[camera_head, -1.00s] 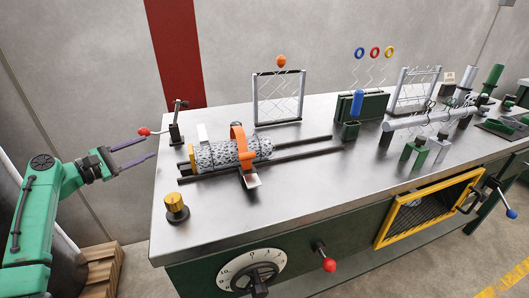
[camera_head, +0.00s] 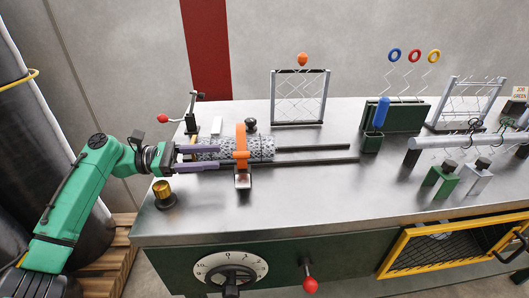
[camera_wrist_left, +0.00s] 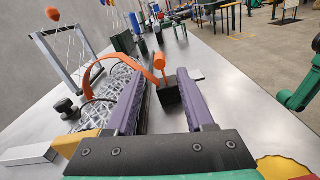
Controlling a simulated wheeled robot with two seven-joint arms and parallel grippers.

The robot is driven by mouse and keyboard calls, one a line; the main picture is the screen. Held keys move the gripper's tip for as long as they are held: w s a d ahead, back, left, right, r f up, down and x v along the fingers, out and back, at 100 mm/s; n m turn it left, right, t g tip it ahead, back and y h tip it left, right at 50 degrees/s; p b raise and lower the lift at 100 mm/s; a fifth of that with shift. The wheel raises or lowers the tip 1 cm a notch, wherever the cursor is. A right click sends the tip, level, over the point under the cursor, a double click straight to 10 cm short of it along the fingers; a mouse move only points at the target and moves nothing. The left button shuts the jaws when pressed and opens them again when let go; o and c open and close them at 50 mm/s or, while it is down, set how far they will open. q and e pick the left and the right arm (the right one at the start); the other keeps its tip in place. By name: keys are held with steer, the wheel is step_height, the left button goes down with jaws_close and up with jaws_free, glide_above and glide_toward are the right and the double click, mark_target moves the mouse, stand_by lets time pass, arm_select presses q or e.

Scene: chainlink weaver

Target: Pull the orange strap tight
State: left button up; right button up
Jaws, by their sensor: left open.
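The orange strap (camera_head: 241,146) loops over a grey chain-link roll (camera_head: 263,149) lying on dark rails on the bench. In the left wrist view the strap (camera_wrist_left: 92,73) arches over the roll, and an orange end piece with a round top (camera_wrist_left: 159,62) stands by a dark block (camera_wrist_left: 171,97). My left gripper (camera_head: 219,156) is open, its purple fingers pointing right along the roll, just left of the strap. In the left wrist view the end piece appears between the fingertips (camera_wrist_left: 160,78); I cannot tell whether they touch it. My right gripper is not in view.
A brass knob (camera_head: 163,194) stands at the bench's front left, and a red-handled crank (camera_head: 190,112) behind the roll. A wire frame (camera_head: 299,97) stands at the back.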

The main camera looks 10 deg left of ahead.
mark_target(242, 159)
arm_select(q)
steer(key=p+x, duration=0.1)
steer(key=x, duration=1.1)
jaws_close()
stand_by(0.8)
